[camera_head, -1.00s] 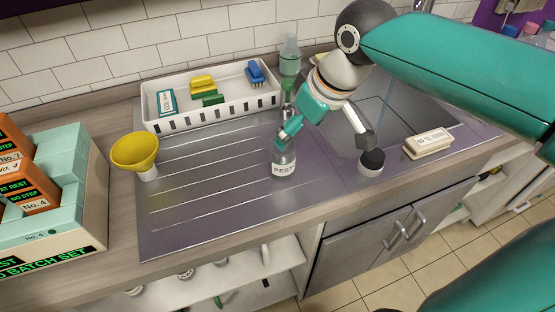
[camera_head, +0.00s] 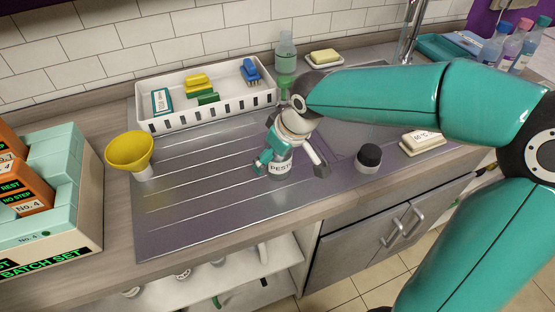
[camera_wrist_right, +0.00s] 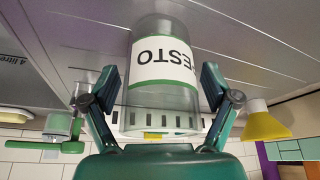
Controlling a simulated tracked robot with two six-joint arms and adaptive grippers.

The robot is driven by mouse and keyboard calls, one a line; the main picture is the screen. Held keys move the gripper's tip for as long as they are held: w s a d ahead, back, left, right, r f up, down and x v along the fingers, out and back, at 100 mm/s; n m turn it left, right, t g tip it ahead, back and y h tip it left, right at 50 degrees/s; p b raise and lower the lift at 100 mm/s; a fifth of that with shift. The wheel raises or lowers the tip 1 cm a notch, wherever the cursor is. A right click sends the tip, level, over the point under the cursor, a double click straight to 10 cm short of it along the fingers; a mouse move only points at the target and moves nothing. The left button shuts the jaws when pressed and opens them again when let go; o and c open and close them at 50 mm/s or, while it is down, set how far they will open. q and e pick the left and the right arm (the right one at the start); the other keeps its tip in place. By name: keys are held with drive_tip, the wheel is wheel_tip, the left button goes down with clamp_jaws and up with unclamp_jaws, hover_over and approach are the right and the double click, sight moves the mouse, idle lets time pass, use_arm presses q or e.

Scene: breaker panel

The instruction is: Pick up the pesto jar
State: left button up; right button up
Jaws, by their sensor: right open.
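The pesto jar (camera_head: 279,167) stands upright on the metal draining board (camera_head: 210,212), its white label facing the front. In the right wrist view the jar (camera_wrist_right: 163,72) is clear glass with a green-edged label, upside down in that picture. My right gripper (camera_head: 290,168) is open at the jar, hiding its upper part in the head view. In the wrist view its two fingers (camera_wrist_right: 158,85) stand on either side of the jar, with a gap showing on each side. My left gripper is not in view.
A white rack (camera_head: 208,108) with sponges and a brush stands behind. A clear bottle (camera_head: 286,60) stands behind my gripper.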

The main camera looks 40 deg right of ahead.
drive_tip(key=c, duration=1.3)
